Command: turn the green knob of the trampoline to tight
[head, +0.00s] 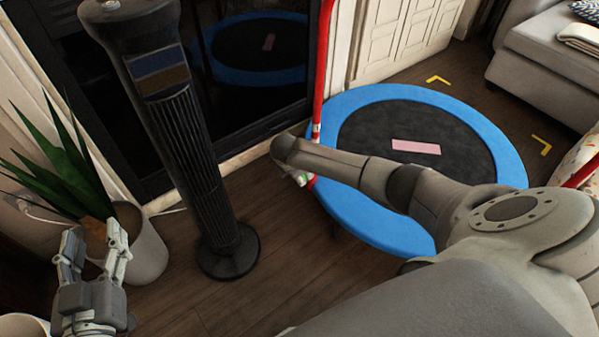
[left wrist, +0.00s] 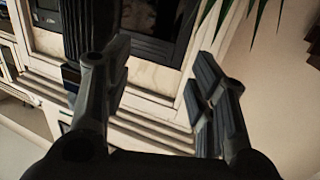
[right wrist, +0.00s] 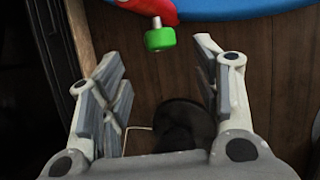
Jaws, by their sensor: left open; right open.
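The trampoline (head: 345,205) has a blue rim, a black mat with a pink label, and a red post (head: 322,75). Its green knob (right wrist: 160,39) sits on a short metal stem at a red tube in the right wrist view. In the head view, only a bit of the knob (head: 302,179) shows beside my right gripper (head: 298,178). My right gripper (right wrist: 158,55) is open, with the knob ahead of it between the finger lines and no visible contact. My left gripper (head: 92,250) is open and empty near the plant pot; it also shows in the left wrist view (left wrist: 160,62).
A black tower fan (head: 188,140) stands between my two grippers. A potted plant (head: 145,245) is at the left. A dark glass front (head: 255,60) and white cabinet (head: 400,40) line the back. A grey sofa (head: 545,50) is at the upper right. Bare wooden floor (head: 290,270) lies between fan and trampoline.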

